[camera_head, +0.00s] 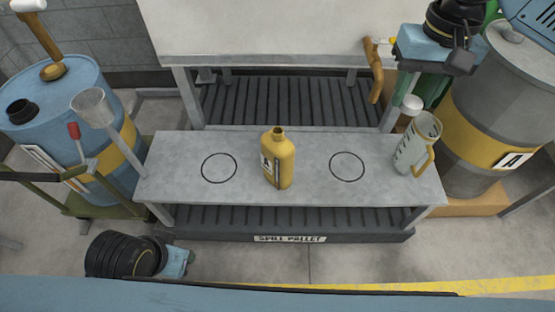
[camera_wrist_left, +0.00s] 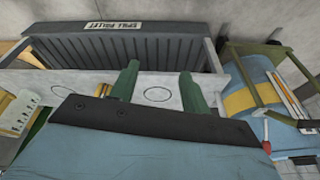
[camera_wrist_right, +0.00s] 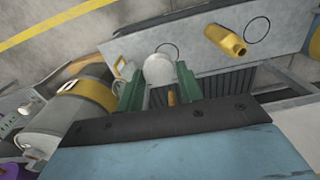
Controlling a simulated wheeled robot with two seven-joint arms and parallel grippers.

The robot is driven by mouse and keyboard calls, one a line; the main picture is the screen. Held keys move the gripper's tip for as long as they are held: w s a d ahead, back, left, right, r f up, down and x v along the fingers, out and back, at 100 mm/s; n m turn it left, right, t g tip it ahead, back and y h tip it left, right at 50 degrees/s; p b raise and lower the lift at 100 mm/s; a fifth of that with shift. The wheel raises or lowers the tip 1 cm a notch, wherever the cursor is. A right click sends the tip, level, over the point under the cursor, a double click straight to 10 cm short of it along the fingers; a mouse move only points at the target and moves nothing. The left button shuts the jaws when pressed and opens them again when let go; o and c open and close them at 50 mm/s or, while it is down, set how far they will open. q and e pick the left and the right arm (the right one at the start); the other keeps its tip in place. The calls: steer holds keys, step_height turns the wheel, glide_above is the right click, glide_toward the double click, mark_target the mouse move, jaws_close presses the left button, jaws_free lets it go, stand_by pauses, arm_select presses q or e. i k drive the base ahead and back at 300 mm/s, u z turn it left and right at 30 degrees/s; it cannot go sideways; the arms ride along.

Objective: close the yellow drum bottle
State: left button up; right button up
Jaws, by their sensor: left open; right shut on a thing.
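The yellow bottle (camera_head: 278,165) stands upright on the middle of the grey bench (camera_head: 315,190), between two black circles. Its neck is bare, with a dark opening at the top. It also shows in the right wrist view (camera_wrist_right: 222,38). My right gripper (camera_wrist_right: 157,74) is shut on a white round, cap-like thing (camera_wrist_right: 158,68); that thing also shows in the head view (camera_head: 412,103), above and behind the bench's right end, well apart from the bottle. My left gripper (camera_wrist_left: 158,80) is open and empty, low at the front left of the bench.
A clear measuring jug (camera_head: 412,150) with a yellow handle stands at the bench's right end, near my right gripper. A blue drum (camera_head: 55,105) with a funnel (camera_head: 90,105) is at left, a grey drum (camera_head: 500,90) at right. The bench is clear around the bottle.

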mark_target(278, 154)
steer(key=k, duration=1.3)
steer(key=z, duration=0.75)
steer(key=i, duration=1.45)
steer(key=u, duration=0.35)
